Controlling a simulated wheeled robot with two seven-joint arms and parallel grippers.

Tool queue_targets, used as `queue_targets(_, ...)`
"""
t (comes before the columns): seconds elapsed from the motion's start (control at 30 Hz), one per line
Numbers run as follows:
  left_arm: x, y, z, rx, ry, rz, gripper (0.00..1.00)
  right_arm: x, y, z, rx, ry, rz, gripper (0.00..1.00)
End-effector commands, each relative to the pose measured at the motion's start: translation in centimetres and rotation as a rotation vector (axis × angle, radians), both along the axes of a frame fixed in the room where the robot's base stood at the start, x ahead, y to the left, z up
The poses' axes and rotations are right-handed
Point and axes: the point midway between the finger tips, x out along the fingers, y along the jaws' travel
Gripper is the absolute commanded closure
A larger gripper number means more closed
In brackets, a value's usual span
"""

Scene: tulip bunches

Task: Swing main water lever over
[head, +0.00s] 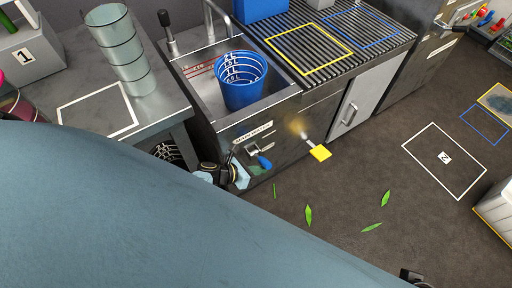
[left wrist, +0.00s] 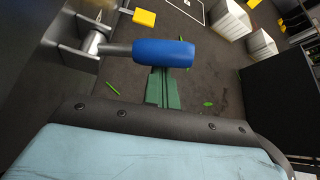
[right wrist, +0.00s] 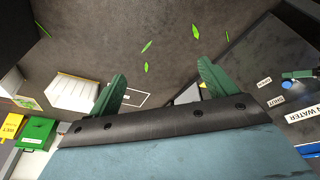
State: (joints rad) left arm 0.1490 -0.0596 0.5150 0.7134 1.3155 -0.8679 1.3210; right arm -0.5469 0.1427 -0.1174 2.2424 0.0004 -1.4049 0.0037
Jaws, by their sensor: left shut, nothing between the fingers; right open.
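The main water lever (head: 264,162) is a blue handle on the dark cabinet front below the sink, under a white label. In the left wrist view its blue grip (left wrist: 163,53) sticks out sideways on a grey metal arm from a bracket. My left gripper (left wrist: 168,88) is shut and empty, its green fingers just beside the blue grip and partly overlapped by it; I cannot tell whether they touch. In the head view its dark wrist is close to the lever. My right gripper (right wrist: 160,84) is open and empty above the floor. OPEN and SHUT labels show near the lever in the right wrist view.
A yellow-ended handle (head: 320,152) juts from the cabinet right of the lever. A blue bucket (head: 242,82) stands in the sink. A white crate (head: 496,212) stands at the right. My sleeve hides much of the head view.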

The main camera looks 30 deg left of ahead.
Motion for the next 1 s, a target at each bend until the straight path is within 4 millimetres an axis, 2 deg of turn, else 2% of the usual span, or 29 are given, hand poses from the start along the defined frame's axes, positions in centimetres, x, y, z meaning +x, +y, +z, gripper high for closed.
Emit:
queue_targets(0.23, 0.1, -0.2, -0.4, 0.0, -0.004, 0.001, 1.0, -0.1, 0.2, 0.8, 0.006, -0.008, 0.0, 0.16)
queue_targets(0.43, -0.4, -0.9, -2.0, -0.001, -0.001, -0.003, 1.0, -0.7, 0.9, 3.4, 0.024, -0.026, -0.002, 0.16)
queue_targets(0.6, -1.0, -1.6, -3.8, -0.001, -0.001, -0.007, 1.0, 2.7, 2.5, 5.6, 0.076, -0.238, 0.021, 0.16)
queue_targets(0.63, -1.2, -1.4, -3.5, 0.0, 0.0, -0.006, 1.0, 2.4, 2.4, 5.6, 0.072, -0.222, 0.02, 0.16)
queue_targets(0.8, -2.8, 0.3, -1.8, 0.001, 0.001, -0.007, 1.0, -1.0, 0.7, 3.6, 0.017, -0.004, -0.003, 0.16)
queue_targets(1.0, -4.4, 1.9, -0.8, 0.001, 0.001, -0.006, 1.0, 0.0, -0.1, 0.2, -0.002, 0.006, 0.0, 0.16)
